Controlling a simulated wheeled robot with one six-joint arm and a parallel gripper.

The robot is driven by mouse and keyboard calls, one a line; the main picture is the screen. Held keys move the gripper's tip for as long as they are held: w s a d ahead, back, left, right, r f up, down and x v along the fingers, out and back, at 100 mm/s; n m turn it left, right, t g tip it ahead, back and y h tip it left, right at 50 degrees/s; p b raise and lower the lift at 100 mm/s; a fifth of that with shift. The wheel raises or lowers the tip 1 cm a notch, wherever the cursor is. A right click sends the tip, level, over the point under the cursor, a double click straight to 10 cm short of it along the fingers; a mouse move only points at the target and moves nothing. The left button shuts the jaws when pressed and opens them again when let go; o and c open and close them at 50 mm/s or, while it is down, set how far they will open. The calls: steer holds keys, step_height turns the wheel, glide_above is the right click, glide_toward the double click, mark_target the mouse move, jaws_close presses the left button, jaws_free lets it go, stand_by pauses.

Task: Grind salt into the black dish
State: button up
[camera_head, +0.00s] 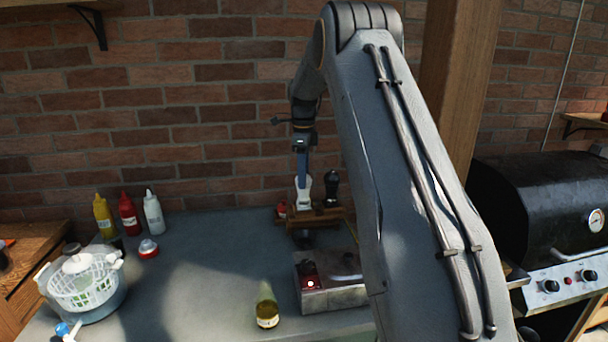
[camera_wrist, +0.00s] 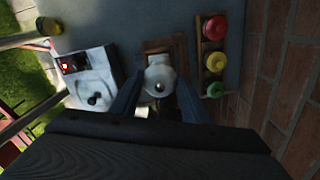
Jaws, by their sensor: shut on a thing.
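A white grinder (camera_head: 304,198) stands upright at the wooden stand (camera_head: 325,215) near the brick wall. My gripper (camera_head: 302,172) is above it, pointing down, and is shut on its upper part. In the wrist view, the white grinder's round top (camera_wrist: 159,80) with a small knob sits between my two fingers. A black grinder (camera_head: 331,188) stands just to its right in the head view. A small dark round thing (camera_head: 303,239) shows in front of the stand; I cannot tell whether it is the black dish.
A metal box with a red light (camera_head: 330,297) stands in front of the stand, with a jar (camera_head: 267,309) to its left. A rack with red, yellow and green tops (camera_wrist: 213,60) is beside the stand. Sauce bottles (camera_head: 129,216) and a white basket (camera_head: 84,287) are left. The middle counter is clear.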

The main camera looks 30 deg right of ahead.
steer(key=n, duration=0.5)
steer(key=shift+p, duration=0.4)
steer(key=n, duration=0.5)
steer(key=shift+n+p, duration=0.35)
steer(key=shift+n, duration=0.05)
steer(key=m, duration=0.7)
steer(key=shift+b, duration=0.35)
steer(key=m, duration=0.7)
steer(key=shift+b, duration=0.3)
steer(key=n, duration=0.4)
steer(key=shift+p, duration=0.35)
steer(key=n, duration=0.3)
